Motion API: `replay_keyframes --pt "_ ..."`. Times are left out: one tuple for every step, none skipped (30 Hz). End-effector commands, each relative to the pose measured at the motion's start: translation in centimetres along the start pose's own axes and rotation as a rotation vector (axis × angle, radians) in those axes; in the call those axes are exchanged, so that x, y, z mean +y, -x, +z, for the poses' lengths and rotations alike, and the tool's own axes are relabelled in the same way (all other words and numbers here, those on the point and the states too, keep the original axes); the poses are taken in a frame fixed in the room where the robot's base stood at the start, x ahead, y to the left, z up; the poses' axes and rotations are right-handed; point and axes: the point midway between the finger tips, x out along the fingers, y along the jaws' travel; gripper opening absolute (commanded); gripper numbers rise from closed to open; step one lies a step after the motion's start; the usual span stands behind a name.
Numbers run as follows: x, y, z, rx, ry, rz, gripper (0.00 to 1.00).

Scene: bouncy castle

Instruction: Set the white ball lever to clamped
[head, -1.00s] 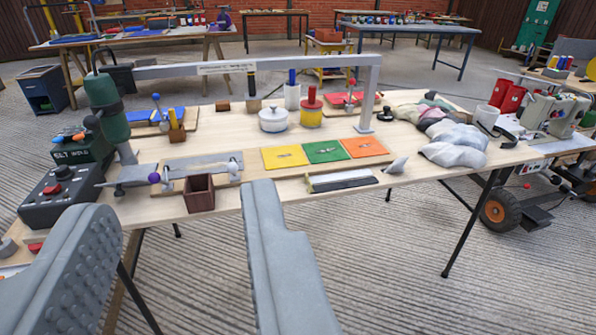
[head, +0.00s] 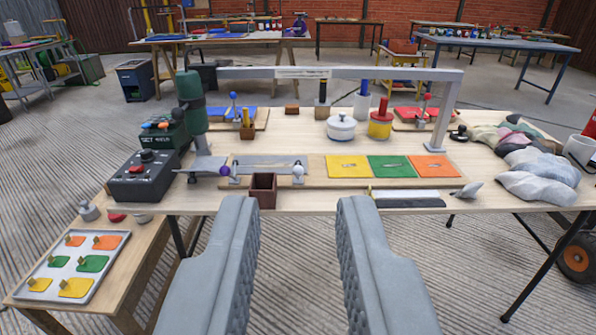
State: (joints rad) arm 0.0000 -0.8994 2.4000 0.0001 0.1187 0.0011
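A purple ball lever (head: 224,171) stands at the left end of the same strip. My gripper (head: 299,204) is open and empty, its two grey padded fingers apart in the foreground. The lever is beyond the gap between the fingertips, well ahead of them and touched by neither.
A brown open box (head: 263,190) stands just left of the white ball lever, near the bench's front edge. Yellow, green and orange panels (head: 392,167) lie to its right. A grey overhead frame (head: 350,73) spans the bench. A side table (head: 25,303) stands front left.

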Motion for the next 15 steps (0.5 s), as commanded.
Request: replay_keyframes --pt "0.0 -0.2 0.0 0.0 -0.004 0.0 0.13" --pt "0.0 -0.3 0.1 0.001 -0.008 -0.001 0.07" --pt "-0.1 -0.7 0.1 0.002 -0.015 -0.002 0.0" --pt "-0.1 -1.0 0.2 0.004 -0.023 -0.003 0.0" --pt "-0.1 -1.4 0.2 0.008 -0.033 -0.004 0.0" --pt "-0.1 -2.0 0.3 0.012 -0.051 -0.005 0.0" --pt "-0.2 -2.6 0.3 0.017 -0.065 -0.007 0.0" --pt "-0.2 -3.2 0.4 0.021 -0.081 -0.008 0.0" --pt "-0.3 -4.0 0.5 0.028 -0.104 -0.01 0.0" --pt "-0.3 -4.7 0.6 0.034 -0.123 -0.012 0.0" --pt "-0.4 -5.3 0.7 0.04 -0.142 -0.013 0.0" --pt "-0.5 -6.2 0.9 0.048 -0.168 -0.016 0.0" --pt "-0.5 -6.8 1.0 0.055 -0.186 -0.017 0.0" --pt "-0.5 -7.5 1.1 0.061 -0.206 -0.019 0.0" --pt "-0.6 -8.3 1.3 0.07 -0.232 -0.021 0.0"
